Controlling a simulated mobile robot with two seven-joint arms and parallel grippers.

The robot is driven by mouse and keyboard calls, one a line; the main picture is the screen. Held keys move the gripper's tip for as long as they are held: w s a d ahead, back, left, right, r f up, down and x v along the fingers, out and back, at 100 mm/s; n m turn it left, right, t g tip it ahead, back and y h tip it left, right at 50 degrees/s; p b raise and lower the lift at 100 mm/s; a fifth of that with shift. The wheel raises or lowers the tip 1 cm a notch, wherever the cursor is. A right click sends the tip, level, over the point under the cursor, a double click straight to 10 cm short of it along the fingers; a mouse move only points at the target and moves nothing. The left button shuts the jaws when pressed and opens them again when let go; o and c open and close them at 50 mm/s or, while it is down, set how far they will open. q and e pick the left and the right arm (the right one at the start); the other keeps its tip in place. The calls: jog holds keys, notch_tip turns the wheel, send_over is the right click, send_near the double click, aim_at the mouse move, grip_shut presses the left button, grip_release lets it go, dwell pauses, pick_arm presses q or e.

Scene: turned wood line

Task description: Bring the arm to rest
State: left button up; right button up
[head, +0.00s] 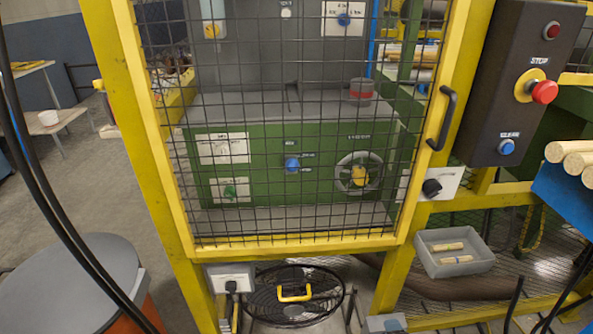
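Neither of my grippers shows in the head view, and no arm of mine can be made out for sure. A yellow-framed mesh door (296,241) fills the middle and appears shut. Its black handle (442,119) is on the right side of the frame. Behind the mesh stands a green machine (262,172) with white plates, a blue knob and a yellow knob.
A dark control box (487,96) with a red stop button (544,91) is at the upper right. A grey bin (455,262) holds short wooden pieces. Round wooden rods (575,157) lie at the right edge. A grey-lidded drum (68,277) stands lower left, with open floor behind it.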

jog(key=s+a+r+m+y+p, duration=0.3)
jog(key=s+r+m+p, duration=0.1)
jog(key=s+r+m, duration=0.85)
pick_arm(q)
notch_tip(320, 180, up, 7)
jog(key=p, duration=0.3)
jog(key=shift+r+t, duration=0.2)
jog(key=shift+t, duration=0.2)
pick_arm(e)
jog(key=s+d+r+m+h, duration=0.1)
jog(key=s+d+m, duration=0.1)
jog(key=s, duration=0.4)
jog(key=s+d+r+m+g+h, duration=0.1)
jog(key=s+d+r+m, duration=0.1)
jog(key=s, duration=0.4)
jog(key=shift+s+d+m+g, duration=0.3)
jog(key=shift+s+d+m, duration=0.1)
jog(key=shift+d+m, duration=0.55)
